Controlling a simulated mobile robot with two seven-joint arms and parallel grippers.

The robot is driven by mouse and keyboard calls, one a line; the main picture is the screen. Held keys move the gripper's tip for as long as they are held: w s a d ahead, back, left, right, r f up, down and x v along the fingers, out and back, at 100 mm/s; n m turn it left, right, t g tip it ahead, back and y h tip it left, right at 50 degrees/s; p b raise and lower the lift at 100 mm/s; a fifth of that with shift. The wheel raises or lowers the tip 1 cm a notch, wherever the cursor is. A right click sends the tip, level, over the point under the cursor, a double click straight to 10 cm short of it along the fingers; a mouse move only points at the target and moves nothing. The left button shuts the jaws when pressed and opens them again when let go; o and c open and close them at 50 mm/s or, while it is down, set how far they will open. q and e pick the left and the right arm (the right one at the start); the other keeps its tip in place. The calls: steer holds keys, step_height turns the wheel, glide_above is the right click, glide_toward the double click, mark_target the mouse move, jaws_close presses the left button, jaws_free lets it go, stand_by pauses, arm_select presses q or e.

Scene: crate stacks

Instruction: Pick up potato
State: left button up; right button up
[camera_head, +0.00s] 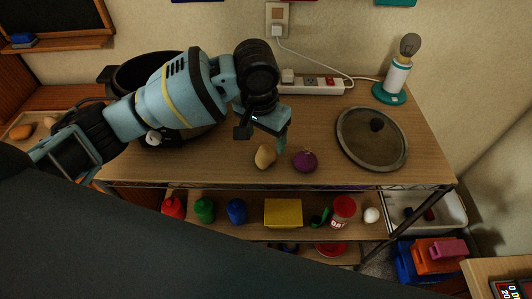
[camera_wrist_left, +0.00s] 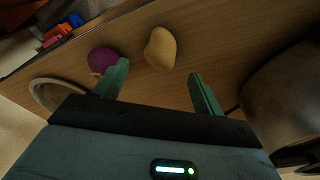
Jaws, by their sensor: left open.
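A tan potato (camera_head: 265,156) lies on the wooden shelf top near its front edge. It also shows in the left wrist view (camera_wrist_left: 160,48), beyond the fingertips and between their lines. A purple onion (camera_head: 305,161) lies just right of the potato in the head view and beside it in the wrist view (camera_wrist_left: 103,61). My left gripper (camera_head: 264,132) is above the shelf top, over and just behind the potato. In the wrist view its two green fingers (camera_wrist_left: 158,82) are apart with nothing between them. My right gripper is in neither view.
A glass lid (camera_head: 372,139) lies to the right, with a lamp (camera_head: 397,78) and a power strip (camera_head: 318,86) behind. A dark pot (camera_head: 150,75) stands behind my left arm. The lower shelf holds bottles, a yellow box (camera_head: 283,213) and a red-lidded jar (camera_head: 343,211).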

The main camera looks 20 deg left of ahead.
mark_target(265, 151)
arm_select(q)
steer(key=shift+w+f, duration=0.2)
steer(key=shift+f, duration=0.65)
step_height(265, 151, down, 5)
steer(key=shift+f, duration=0.1)
steer(key=c, duration=1.1)
